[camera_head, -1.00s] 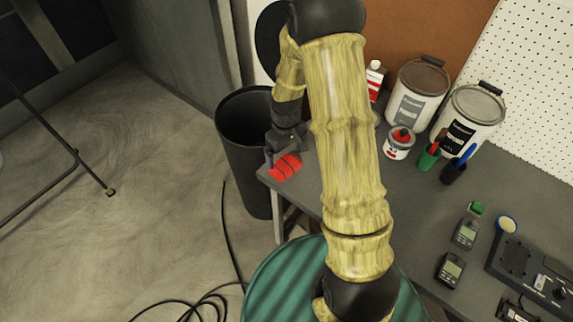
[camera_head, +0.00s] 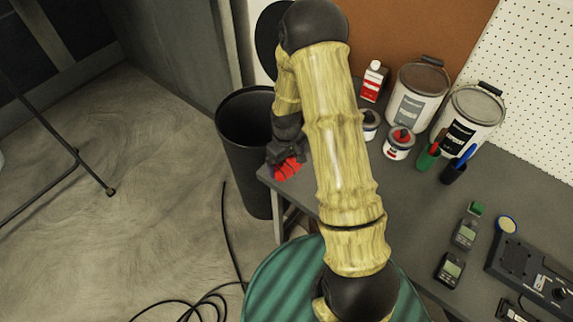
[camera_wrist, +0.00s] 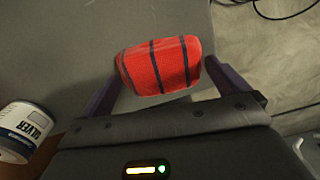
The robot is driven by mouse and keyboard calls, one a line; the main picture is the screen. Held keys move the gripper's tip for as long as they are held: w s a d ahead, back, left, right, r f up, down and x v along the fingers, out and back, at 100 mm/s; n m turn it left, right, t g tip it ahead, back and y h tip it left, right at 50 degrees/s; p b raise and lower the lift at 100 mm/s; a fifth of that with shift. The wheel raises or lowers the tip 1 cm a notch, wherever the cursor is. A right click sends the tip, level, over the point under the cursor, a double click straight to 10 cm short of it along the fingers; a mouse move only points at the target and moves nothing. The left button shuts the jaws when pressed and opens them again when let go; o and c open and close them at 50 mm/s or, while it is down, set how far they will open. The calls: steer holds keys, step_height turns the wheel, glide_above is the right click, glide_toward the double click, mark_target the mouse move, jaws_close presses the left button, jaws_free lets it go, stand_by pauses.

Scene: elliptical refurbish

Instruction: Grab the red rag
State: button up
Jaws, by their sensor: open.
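The red rag (camera_head: 287,169) lies on the grey table near its left corner, partly hidden by my gripper in the head view. In the wrist view the rag (camera_wrist: 158,66) is a rolled red bundle with dark stripes. My gripper (camera_wrist: 158,80) is open, with one dark finger on each side of the rag's near part. The rag lies between and slightly beyond the fingertips, with a small gap to the right finger. I cannot tell whether the left finger touches it. In the head view my gripper (camera_head: 284,156) is right over the rag.
A black bin (camera_head: 245,150) stands against the table's left end. Paint cans (camera_head: 418,95), a small tin (camera_head: 399,143) and a red-white bottle (camera_head: 373,82) stand at the back. Meters (camera_head: 450,270) lie at the right.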

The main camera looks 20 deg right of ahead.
mark_target(286, 163)
steer(key=c, duration=0.6)
step_height(286, 163, up, 10)
steer(key=shift+r, duration=0.1)
stand_by(0.3)
stand_by(0.5)
